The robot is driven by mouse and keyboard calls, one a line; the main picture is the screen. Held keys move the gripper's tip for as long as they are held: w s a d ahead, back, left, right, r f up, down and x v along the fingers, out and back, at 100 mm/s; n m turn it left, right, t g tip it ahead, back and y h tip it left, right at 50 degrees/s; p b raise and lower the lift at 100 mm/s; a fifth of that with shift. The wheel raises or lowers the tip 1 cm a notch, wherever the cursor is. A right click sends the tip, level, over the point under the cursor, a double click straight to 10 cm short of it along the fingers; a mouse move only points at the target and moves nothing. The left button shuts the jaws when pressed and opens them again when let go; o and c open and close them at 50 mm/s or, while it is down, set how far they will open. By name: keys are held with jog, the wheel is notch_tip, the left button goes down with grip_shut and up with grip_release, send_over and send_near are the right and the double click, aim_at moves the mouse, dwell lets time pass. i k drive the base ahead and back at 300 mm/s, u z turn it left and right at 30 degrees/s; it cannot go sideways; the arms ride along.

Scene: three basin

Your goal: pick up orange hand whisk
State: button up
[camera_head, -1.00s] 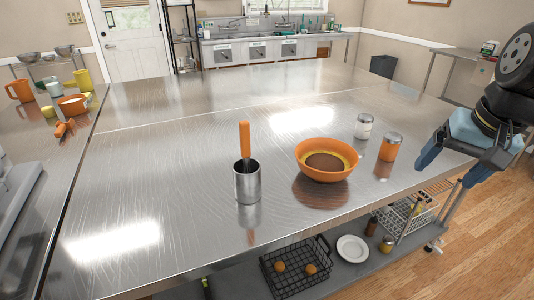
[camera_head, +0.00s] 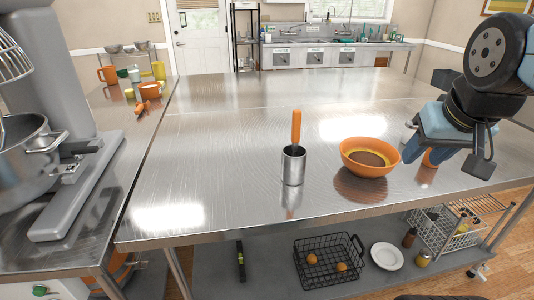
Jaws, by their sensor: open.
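The orange hand whisk (camera_head: 296,131) stands handle up, slightly tilted, in a steel cylindrical cup (camera_head: 293,167) on the metal table. Its lower end is hidden inside the cup. My gripper (camera_head: 446,158) is at the right, blue fingers spread open and empty, well apart from the whisk. In the picture it partly covers an orange-and-metal shaker (camera_head: 428,160) and a white-lidded jar (camera_head: 408,131).
A stand mixer (camera_head: 75,180) is on the left counter. The steel table (camera_head: 210,170) is clear left of the cup. A black wire basket (camera_head: 306,278) sits on the lower shelf.

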aim_at(297, 115)
jog(key=z, duration=0.45)
jog(key=i, duration=0.1)
jog(key=u, duration=2.3)
jog(key=k, duration=1)
jog(key=z, duration=0.8)
jog(key=i, duration=1)
jog(key=z, duration=0.05)
